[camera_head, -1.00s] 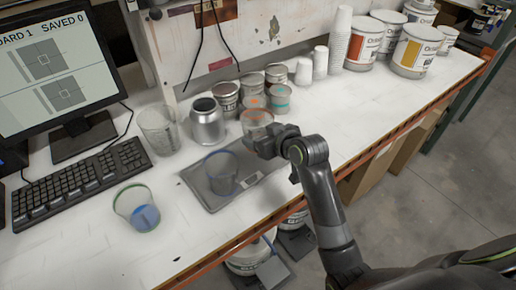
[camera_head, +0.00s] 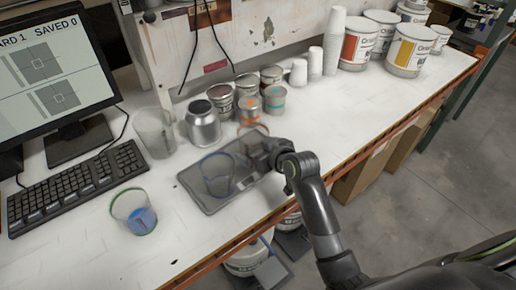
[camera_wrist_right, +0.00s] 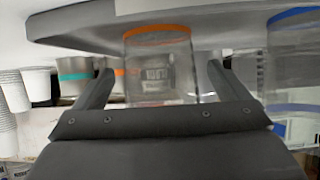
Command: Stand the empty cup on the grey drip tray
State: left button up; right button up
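A clear empty cup with an orange rim (camera_head: 253,133) is upright at the back right end of the grey tray (camera_head: 206,206). In the wrist view the orange-rimmed cup (camera_wrist_right: 160,68) is between my right gripper's fingers (camera_wrist_right: 160,85), with a visible gap on each side. The wrist picture is upside down, with the tray (camera_wrist_right: 75,22) along the top. The cup's end meets the tray's edge there; exact contact is hard to tell. My right gripper (camera_head: 258,148) looks open around the cup. A clear blue-rimmed cup (camera_head: 217,174) stands on the tray. My left gripper is not in view.
A green-rimmed cup with blue liquid (camera_head: 141,218) stands at the front left. A large clear cup (camera_head: 154,133), a silver can (camera_head: 203,125) and several small paint cans (camera_head: 221,101) stand behind the tray. A keyboard (camera_head: 75,185) is left. The bench right of the tray is clear.

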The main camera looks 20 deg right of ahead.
jog(key=shift+r, duration=0.1)
jog(key=shift+s+r, duration=0.1)
jog(key=v, duration=1.1)
jog(key=shift+s+r+b, duration=0.2)
jog(key=shift+s+b, duration=0.15)
jog(key=shift+b, duration=0.05)
jog(key=shift+d, duration=0.15)
